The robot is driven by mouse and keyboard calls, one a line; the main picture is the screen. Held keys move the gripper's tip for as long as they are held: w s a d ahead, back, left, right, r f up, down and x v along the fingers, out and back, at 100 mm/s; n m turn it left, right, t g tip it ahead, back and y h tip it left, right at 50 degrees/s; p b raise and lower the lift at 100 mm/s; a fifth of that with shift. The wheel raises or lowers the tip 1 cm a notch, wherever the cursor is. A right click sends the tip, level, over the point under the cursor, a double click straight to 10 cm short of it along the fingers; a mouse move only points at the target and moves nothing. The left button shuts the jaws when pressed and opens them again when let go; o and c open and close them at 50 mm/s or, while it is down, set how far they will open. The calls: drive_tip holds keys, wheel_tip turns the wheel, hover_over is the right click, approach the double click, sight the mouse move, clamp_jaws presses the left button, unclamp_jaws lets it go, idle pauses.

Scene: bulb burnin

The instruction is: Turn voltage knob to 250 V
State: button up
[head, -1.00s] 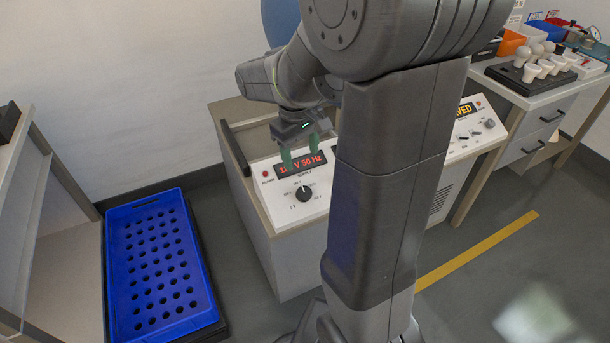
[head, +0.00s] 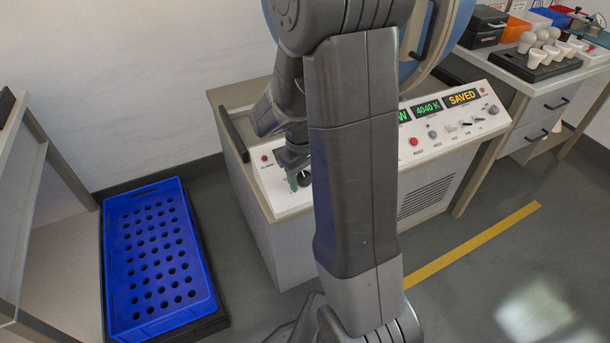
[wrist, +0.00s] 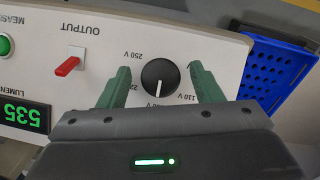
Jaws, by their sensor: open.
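The black voltage knob (wrist: 160,77) sits on the white supply panel (wrist: 215,60) in the wrist view, which shows it upside down. Its white pointer line aims down in the picture, towards a partly hidden label ending in "0 V". The "250 V" label is up and left of the knob, and "110 V" is down and right. My gripper (wrist: 160,68) is open, one green finger on each side of the knob, with visible gaps. In the head view my gripper (head: 298,178) is low over the panel's left part, and my arm hides much of the panel.
A red output switch (wrist: 68,66) and a green button (wrist: 4,44) are left of the knob in the wrist view. A blue crate (head: 112,290) stands on the floor left of the bench. Bulbs stand on a black tray (head: 515,63) at the upper right.

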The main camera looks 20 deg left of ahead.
drive_tip(key=c, duration=1)
